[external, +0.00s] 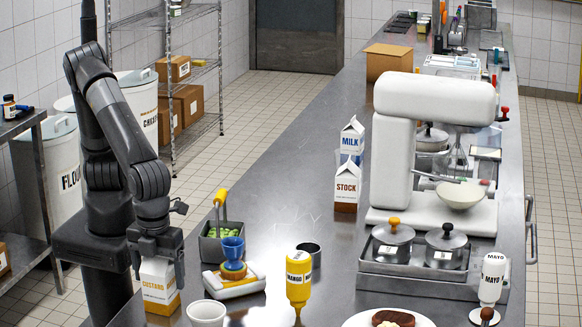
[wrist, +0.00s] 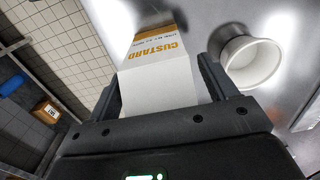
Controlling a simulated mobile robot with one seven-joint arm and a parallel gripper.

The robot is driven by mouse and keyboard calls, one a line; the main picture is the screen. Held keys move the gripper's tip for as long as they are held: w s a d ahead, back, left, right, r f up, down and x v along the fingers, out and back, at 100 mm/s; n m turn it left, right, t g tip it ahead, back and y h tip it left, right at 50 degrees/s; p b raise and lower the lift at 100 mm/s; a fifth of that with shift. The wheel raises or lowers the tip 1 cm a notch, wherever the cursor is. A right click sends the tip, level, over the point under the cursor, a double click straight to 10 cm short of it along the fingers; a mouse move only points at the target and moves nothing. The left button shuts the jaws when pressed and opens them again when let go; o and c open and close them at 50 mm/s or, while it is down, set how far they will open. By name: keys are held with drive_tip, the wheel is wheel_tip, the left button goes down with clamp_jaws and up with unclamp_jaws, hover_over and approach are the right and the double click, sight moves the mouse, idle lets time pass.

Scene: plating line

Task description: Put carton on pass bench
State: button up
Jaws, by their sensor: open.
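The white and yellow custard carton (external: 160,287) is upright at the near left edge of the steel bench (external: 290,190). I cannot tell whether its base touches the bench. My gripper (external: 160,262) points down over the carton's top and is open. In the wrist view the carton (wrist: 158,62) sits between the two fingers of my gripper (wrist: 160,85), one finger on each side. Its top is partly hidden by the gripper. A milk carton (external: 352,140) and a stock carton (external: 346,188) stand farther back on the bench.
A white cup (external: 206,313) stands close right of the carton, also in the wrist view (wrist: 250,62). A scale (external: 234,284) with a blue cup, a mango bottle (external: 299,277) and a grey bin (external: 222,243) are nearby. The bench middle is clear. A mixer (external: 432,110) stands at right.

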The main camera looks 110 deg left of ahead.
wheel_tip(320, 180, up, 12)
drive_tip(key=shift+r, duration=0.1)
drive_tip(key=a+r+n+t+h, duration=0.1)
drive_tip(key=a+r+n, duration=0.25)
drive_tip(key=a, duration=1.05)
drive_tip(key=a+r+n+t+h, duration=0.1)
drive_tip(key=a+r+n, duration=0.3)
drive_tip(key=a, duration=1)
drive_tip(key=s+a+f+n+t+y, duration=0.1)
drive_tip(key=s+a+f+n, duration=0.2)
drive_tip(key=s+a+n, duration=0.2)
drive_tip(key=s+a+f+n+t+y, duration=0.1)
drive_tip(key=s+a+f+n+t, duration=0.1)
drive_tip(key=s+a+n, duration=0.3)
drive_tip(key=s+a+f, duration=0.1)
drive_tip(key=s+a, duration=0.3)
drive_tip(key=a, duration=0.2)
drive_tip(key=shift+s+a+f+t, duration=0.2)
drive_tip(key=shift+s+a+t, duration=0.05)
drive_tip(key=shift+t, duration=0.05)
drive_tip(key=shift+n, duration=0.25)
